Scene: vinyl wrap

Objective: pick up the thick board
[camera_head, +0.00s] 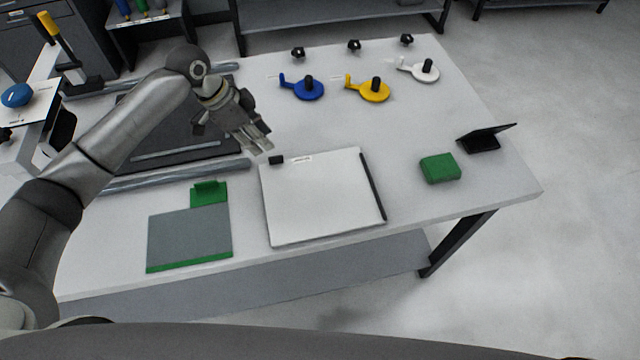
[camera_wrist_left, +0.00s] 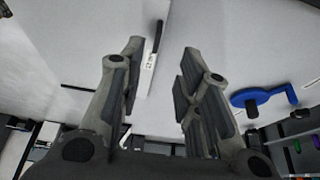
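A white flat board (camera_head: 315,200) with a small label and a black block at its far edge lies on the table's front middle. A black strip lies along its right side. A grey board (camera_head: 188,238) with a green front edge lies to its left; I cannot tell which one is the thick board. My left gripper (camera_head: 262,146) is above the table, just beyond the white board's far left corner, and touches neither board. In the left wrist view my left gripper (camera_wrist_left: 163,58) has its fingers apart with nothing between them. My right gripper is not in view.
A dark tray-like panel with metal bars (camera_head: 170,179) lies at the left. Blue (camera_head: 308,93), yellow (camera_head: 372,94) and white (camera_head: 423,75) tape-like dispensers stand at the back. A green block (camera_head: 440,168) and a black stand (camera_head: 482,141) are at the right. The table centre is clear.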

